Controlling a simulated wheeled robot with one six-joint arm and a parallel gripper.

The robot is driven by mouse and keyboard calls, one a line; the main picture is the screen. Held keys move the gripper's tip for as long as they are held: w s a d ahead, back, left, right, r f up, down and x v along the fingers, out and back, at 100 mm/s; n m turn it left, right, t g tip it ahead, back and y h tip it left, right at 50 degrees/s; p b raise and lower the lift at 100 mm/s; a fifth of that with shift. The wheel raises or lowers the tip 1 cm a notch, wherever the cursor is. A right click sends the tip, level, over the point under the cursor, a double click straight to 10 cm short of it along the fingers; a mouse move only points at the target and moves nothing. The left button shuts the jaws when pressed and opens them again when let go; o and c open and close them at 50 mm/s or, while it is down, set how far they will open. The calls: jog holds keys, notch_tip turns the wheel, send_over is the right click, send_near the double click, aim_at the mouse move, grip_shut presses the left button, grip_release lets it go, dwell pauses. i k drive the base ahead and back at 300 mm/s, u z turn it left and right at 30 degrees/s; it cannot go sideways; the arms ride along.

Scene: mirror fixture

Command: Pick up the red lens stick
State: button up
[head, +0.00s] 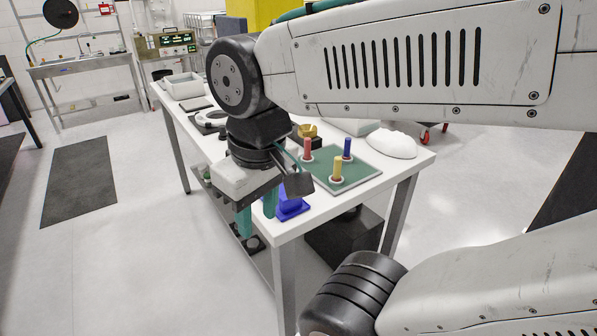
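The red lens stick (307,149) stands upright in a pale round base on a green mat (363,171) at the near end of the white table. A yellow stick (337,168) and a blue stick (347,148) stand upright on the same mat, to its right. My gripper (257,213) points down at the table's left edge, left of the red stick and apart from it. Its two teal fingers are spread, with nothing seen between them. Part of the mat's left side is hidden behind the gripper.
A blue block-like fixture (291,206) sits by the table's near corner, close beside my gripper. A brass part (307,131) stands behind the red stick. A white rounded object (391,144) lies to the right of the mat. A pale tray (183,86) is at the table's far end.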

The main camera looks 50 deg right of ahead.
aim_at(307, 159)
jog(key=u, duration=0.3)
jog(key=k, duration=0.6)
jog(key=z, duration=0.6)
jog(key=i, duration=0.6)
jog(key=z, duration=0.75)
jog(key=i, duration=0.4)
